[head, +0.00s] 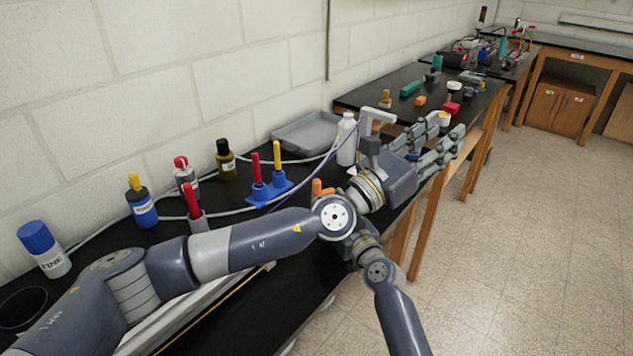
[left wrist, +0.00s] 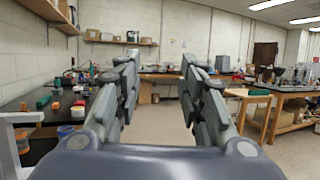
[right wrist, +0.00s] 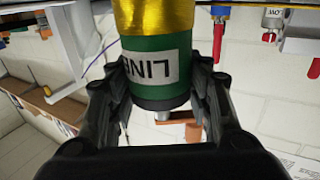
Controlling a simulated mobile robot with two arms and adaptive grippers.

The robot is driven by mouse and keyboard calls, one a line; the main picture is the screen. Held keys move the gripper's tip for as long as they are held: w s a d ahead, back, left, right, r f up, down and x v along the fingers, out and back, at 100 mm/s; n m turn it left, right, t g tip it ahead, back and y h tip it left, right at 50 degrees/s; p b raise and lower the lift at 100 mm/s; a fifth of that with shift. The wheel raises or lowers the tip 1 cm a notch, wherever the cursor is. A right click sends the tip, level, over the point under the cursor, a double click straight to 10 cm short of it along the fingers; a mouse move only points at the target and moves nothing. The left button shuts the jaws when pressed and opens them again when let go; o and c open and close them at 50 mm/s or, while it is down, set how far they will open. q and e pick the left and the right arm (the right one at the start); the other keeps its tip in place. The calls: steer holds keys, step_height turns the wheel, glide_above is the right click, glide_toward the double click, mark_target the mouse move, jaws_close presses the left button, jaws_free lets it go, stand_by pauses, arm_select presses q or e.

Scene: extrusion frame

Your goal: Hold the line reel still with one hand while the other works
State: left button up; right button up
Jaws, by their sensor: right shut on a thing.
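The line reel (right wrist: 158,66) shows in the right wrist view as a green cylinder with a white label, partly readable as LINE, a gold upper part and a dark end. My right gripper (right wrist: 155,85) is shut on the reel, with one finger along each side of its green part. In the head view the reel and the right fingers are hidden behind my arms. My left gripper (head: 446,130) is open and empty at the table's right edge, pointing away along the wall. The left wrist view shows its spread fingers (left wrist: 160,75) with nothing between them.
A blue stand with red and yellow handled tools (head: 268,190), a white bottle (head: 346,140), a grey tray (head: 306,133) and several jars line the wall side of the black table. A farther bench (head: 400,84) holds small objects. The floor (head: 520,240) on the right is clear.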

arm_select(q)
steer(key=w+a+f+n+t+y, duration=0.1)
steer(key=a+f+n+t+y, duration=0.1)
steer(key=a+n+t+y, duration=0.35)
steer(key=n+y, duration=0.8)
steer(key=y, duration=0.8)
glide_toward(317, 185)
steer(key=w, duration=0.3)
steer(key=w+a, duration=0.1)
steer(key=w, duration=0.3)
steer(key=w+a, duration=0.1)
steer(key=w, duration=0.3)
steer(key=shift+r, duration=0.2)
jaws_close()
